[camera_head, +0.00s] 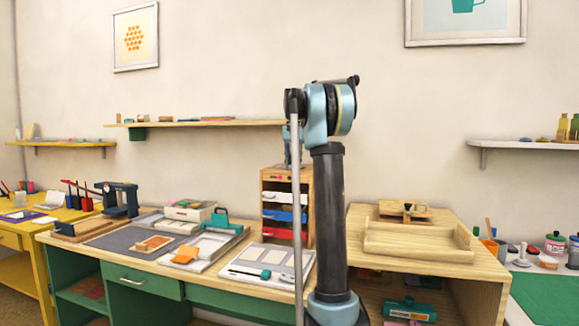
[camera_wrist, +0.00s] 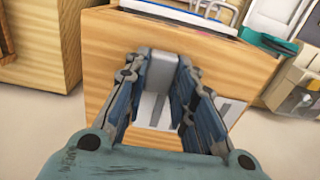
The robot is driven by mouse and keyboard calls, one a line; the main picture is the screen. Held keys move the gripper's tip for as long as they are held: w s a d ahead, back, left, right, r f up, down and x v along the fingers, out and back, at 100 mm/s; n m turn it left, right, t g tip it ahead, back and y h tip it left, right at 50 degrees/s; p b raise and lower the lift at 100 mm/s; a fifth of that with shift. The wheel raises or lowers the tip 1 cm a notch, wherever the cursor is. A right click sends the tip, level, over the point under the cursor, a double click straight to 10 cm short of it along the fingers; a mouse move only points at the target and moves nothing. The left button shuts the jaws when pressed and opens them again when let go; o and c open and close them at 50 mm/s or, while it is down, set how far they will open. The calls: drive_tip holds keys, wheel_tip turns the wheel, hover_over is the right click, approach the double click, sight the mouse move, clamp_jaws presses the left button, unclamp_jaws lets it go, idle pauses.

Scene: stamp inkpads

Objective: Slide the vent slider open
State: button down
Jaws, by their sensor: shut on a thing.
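The vent slider's grey block-like tab (camera_wrist: 160,62) stands out from a wooden panel in the wrist view. My gripper (camera_wrist: 161,75) has one finger on each side of the tab and is shut on it. The panel (camera_wrist: 250,62) has a pale slot and a darker slot, partly hidden behind my fingers. The tab cannot be made out there.
The cabinet holds white, blue (camera_head: 284,215) and red drawers. A grey tray (camera_head: 216,250) and a pale board (camera_head: 270,258) lie on the desk left of my arm. A wooden tray (camera_head: 385,243) stands to the right. A shelf (camera_head: 200,124) runs along the wall behind.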

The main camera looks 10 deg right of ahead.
drive_tip(key=c, duration=1.3)
unclamp_jaws()
wheel_tip(320, 180, up, 12)
drive_tip(key=shift+w+f, duration=0.1)
